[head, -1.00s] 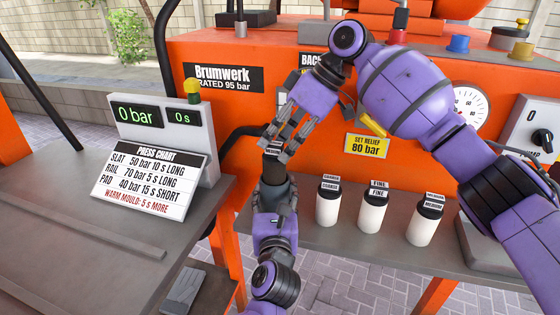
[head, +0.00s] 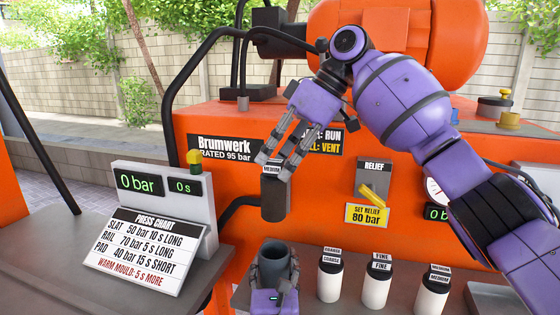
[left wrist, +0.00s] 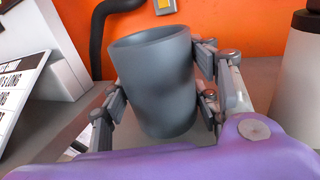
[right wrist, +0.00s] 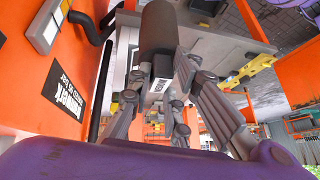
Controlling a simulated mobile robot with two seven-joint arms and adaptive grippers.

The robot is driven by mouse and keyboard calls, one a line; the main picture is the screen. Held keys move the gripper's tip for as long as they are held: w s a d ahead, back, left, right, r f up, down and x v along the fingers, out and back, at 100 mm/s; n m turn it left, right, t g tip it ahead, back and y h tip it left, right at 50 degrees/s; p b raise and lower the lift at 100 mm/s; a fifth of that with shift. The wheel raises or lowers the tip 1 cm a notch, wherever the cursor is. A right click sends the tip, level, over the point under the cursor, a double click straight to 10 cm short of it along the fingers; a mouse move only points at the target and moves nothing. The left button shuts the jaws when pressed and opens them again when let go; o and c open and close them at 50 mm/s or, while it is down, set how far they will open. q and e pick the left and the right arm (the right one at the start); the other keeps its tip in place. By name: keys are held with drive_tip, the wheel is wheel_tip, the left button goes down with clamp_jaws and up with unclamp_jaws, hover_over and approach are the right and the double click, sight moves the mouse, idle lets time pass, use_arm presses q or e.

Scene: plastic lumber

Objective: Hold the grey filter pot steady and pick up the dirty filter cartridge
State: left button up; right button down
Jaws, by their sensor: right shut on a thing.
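The grey filter pot (head: 274,262) stands upright with its open top showing. My left gripper (head: 272,275) is closed around it; the left wrist view shows the fingers on both sides of the pot (left wrist: 158,85). The dirty filter cartridge (head: 274,198) is a dark cylinder with a label reading MEDIUM at its top. My right gripper (head: 284,160) is shut on its top end and holds it upright above the pot, clear of the rim. The cartridge (right wrist: 160,30) also shows between the fingers in the right wrist view.
Three white cartridges labelled coarse (head: 330,280), fine (head: 376,286) and medium (head: 431,291) stand to the right of the pot. A gauge display with a press chart (head: 140,245) stands at left. The orange machine (head: 300,185) is close behind.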

use_arm(q)
drive_tip(key=shift+o, duration=1.4)
